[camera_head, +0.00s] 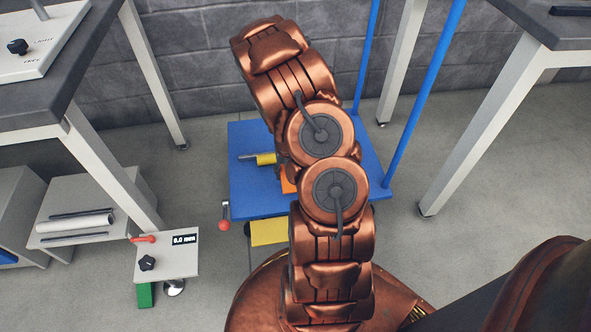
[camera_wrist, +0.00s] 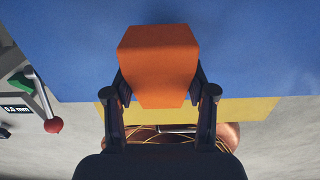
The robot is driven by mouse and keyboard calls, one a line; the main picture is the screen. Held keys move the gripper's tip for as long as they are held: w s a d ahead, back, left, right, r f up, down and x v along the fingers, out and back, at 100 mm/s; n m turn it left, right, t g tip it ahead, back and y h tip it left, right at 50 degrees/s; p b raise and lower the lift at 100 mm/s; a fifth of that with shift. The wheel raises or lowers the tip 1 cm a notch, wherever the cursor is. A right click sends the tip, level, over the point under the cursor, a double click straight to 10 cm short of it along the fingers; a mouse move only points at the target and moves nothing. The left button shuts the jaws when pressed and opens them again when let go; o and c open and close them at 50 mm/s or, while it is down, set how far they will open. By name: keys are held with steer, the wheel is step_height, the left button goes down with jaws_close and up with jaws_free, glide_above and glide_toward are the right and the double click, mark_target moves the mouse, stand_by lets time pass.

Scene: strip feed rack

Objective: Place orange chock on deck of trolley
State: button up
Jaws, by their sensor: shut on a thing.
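The orange chock (camera_wrist: 158,62) is between the two fingers of my gripper (camera_wrist: 160,92) in the wrist view, with a finger against each side. My gripper is shut on it. The blue deck of the trolley (camera_wrist: 250,55) lies behind and below the chock in that view; I cannot tell whether the chock touches it. In the head view, the blue deck (camera_head: 245,190) is partly covered by my copper arm. Only a small bit of the orange chock (camera_head: 288,186) shows there beside the arm, over the deck. My gripper itself is hidden behind the arm in the head view.
A yellow piece with a grey rod (camera_head: 264,159) lies on the deck. A yellow strip (camera_head: 268,231) runs along the deck's front edge. Blue posts (camera_head: 425,95) rise at the deck's right side. A red-knobbed lever (camera_head: 224,225) and a gauge stand (camera_head: 165,258) are at left.

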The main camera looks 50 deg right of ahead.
steer(key=d, duration=0.1)
steer(key=w+d, duration=0.1)
steer(key=d, duration=0.1)
steer(key=d+b, duration=0.1)
steer(key=d, duration=0.1)
steer(key=shift+w+d+f, duration=0.15)
steer(key=shift+w+f, duration=0.1)
steer(key=shift+f+b, duration=0.95)
steer(key=shift+f, duration=0.8)
steer(key=shift+f, duration=0.1)
steer(key=o, duration=1.5)
steer(key=shift+c, duration=0.2)
